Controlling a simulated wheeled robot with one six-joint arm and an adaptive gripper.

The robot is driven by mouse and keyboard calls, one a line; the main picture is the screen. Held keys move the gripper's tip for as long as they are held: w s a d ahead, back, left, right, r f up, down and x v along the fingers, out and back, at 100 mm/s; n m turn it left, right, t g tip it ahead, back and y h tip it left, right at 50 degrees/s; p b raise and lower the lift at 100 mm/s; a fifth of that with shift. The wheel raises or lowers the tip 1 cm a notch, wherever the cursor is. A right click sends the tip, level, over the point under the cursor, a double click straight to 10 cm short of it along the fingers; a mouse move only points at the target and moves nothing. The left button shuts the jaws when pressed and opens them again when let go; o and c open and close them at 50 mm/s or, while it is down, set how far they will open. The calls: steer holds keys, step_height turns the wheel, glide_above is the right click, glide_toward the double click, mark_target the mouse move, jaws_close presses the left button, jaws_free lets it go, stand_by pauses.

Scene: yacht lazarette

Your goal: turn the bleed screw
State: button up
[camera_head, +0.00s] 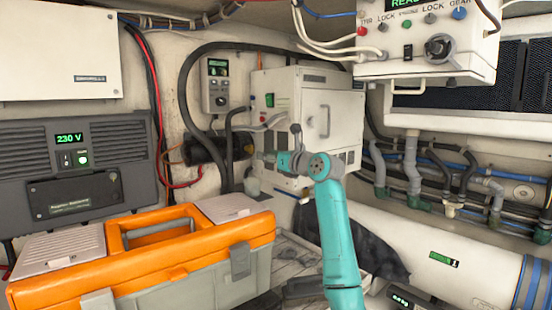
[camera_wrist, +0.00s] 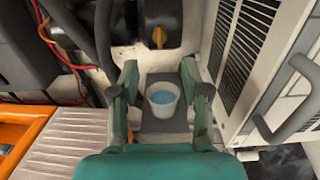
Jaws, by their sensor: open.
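A small yellow-brass piece, apparently the bleed screw (camera_wrist: 159,37), sits on the front of a black cylinder (camera_wrist: 172,12) at the top of the wrist view. In the head view my gripper (camera_head: 266,157) is right of the cylinder, small and partly hidden by my wrist.
A small white cup (camera_wrist: 162,98) with blue inside stands below, seen between my fingers. A white louvred cabinet (camera_head: 310,120) with a handle is close on the right. Red wires and black hoses hang left. An orange-lidded toolbox (camera_head: 150,270) fills the front left.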

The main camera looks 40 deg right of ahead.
steer(key=s, duration=0.3)
steer(key=shift+s, duration=0.15)
steer(key=shift+s+d, duration=0.1)
stand_by(0.5)
